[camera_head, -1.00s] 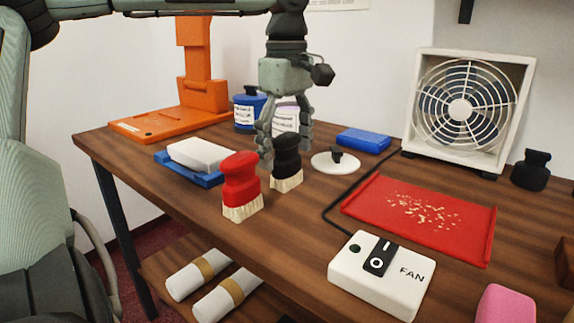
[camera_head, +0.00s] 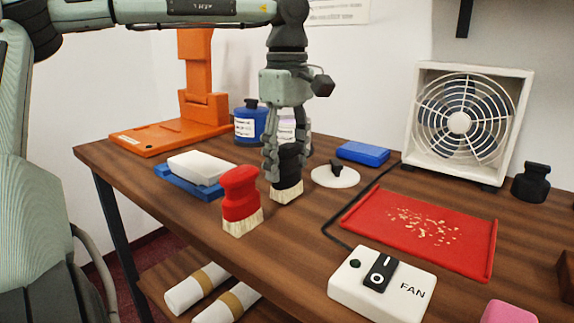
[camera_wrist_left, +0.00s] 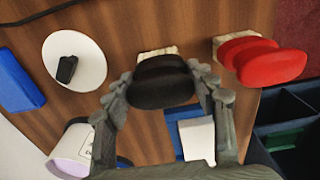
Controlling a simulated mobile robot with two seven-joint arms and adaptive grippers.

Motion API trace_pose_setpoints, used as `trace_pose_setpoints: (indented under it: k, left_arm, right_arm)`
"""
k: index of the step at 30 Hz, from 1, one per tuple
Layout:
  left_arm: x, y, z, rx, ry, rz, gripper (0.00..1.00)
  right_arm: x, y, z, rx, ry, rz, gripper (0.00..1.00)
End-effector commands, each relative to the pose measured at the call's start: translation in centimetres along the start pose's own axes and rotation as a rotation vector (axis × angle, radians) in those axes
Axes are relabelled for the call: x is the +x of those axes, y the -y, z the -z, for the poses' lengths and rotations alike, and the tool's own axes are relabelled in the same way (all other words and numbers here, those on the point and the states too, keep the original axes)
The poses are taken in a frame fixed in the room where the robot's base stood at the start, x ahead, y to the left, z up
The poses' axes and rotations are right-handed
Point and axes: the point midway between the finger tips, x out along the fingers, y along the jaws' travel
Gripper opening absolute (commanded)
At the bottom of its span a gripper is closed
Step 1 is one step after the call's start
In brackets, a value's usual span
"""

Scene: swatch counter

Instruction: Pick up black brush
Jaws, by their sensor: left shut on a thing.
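The black brush (camera_head: 291,165) stands upright on the wooden counter, its pale bristles pointing down; I see no clear gap beneath them. My left gripper (camera_head: 287,168) comes down from above, with its fingers shut on either side of the black handle. In the left wrist view, the dark handle (camera_wrist_left: 162,82) sits between the fingers (camera_wrist_left: 163,90), with a strip of pale bristles beyond it. The fingers partly hide the handle in the head view. My right gripper is not in view.
A red brush (camera_head: 240,196) stands close at front left. A white block (camera_head: 200,167) on a blue base, a white disc (camera_head: 335,176), a blue box (camera_head: 362,153) and a blue jar (camera_head: 248,122) surround the brush. A red tray (camera_head: 462,250) and fan switch (camera_head: 350,295) lie right.

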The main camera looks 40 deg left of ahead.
Motion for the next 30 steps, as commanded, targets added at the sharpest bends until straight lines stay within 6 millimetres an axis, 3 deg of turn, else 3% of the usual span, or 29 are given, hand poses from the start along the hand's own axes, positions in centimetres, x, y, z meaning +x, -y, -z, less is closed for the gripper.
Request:
trace_pose_setpoints:
  k: [7, 21, 30]
  left_arm:
    - [-3.7, -0.1, 0.0, -0.003, -0.002, -0.004, 0.28]
    - [-9.4, 4.4, 8.6, -0.003, 0.002, -0.004, 0.28]
    - [-10.4, 5.3, 10.4, -0.001, -0.001, -0.001, 0.28]
  right_arm:
    - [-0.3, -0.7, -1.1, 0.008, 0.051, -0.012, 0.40]
    - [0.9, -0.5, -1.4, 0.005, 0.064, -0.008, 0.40]
    - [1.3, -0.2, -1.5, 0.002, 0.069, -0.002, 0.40]
